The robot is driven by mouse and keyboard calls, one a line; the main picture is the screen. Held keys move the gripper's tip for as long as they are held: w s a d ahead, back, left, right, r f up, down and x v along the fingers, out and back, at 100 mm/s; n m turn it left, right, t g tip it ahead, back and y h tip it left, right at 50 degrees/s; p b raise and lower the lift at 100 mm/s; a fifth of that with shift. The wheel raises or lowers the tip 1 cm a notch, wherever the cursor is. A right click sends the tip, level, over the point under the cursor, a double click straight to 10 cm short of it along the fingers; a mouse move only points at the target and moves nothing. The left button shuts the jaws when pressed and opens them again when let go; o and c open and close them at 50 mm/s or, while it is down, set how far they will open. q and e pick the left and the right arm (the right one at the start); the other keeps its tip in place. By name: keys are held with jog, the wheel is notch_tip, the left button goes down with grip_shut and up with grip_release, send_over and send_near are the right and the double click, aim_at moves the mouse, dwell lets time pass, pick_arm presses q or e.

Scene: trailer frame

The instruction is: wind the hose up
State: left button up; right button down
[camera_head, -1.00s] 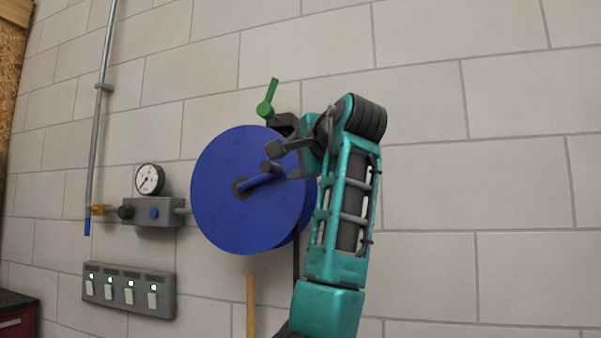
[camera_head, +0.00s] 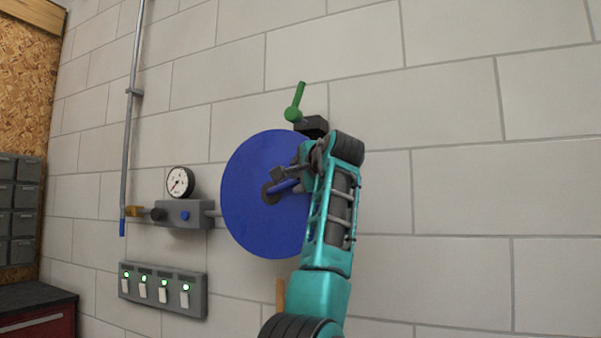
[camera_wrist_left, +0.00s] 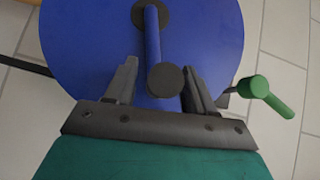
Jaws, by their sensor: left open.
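The hose reel is a round blue drum (camera_head: 250,200) on the wall, and its disc fills the upper left wrist view (camera_wrist_left: 80,45). A blue crank arm (camera_wrist_left: 153,35) runs out from its dark hub (camera_head: 268,193) and carries a dark round handle (camera_wrist_left: 166,79). My left gripper (camera_head: 287,180) is in front of the drum's right part. In the left wrist view its two fingers (camera_wrist_left: 161,78) are open, one on each side of the handle, with gaps visible. My arm hides the drum's right edge. No hose can be made out now. My right gripper is out of view.
A green lever (camera_head: 295,110) sticks up above the drum, close to my wrist. Left of the drum are a gauge (camera_head: 180,181), a grey valve block (camera_head: 183,214), a pipe (camera_head: 131,120) and a switch panel (camera_head: 163,289). The wall at right is bare.

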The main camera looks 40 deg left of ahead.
pick_arm(q)
grip_shut()
dwell(0.6)
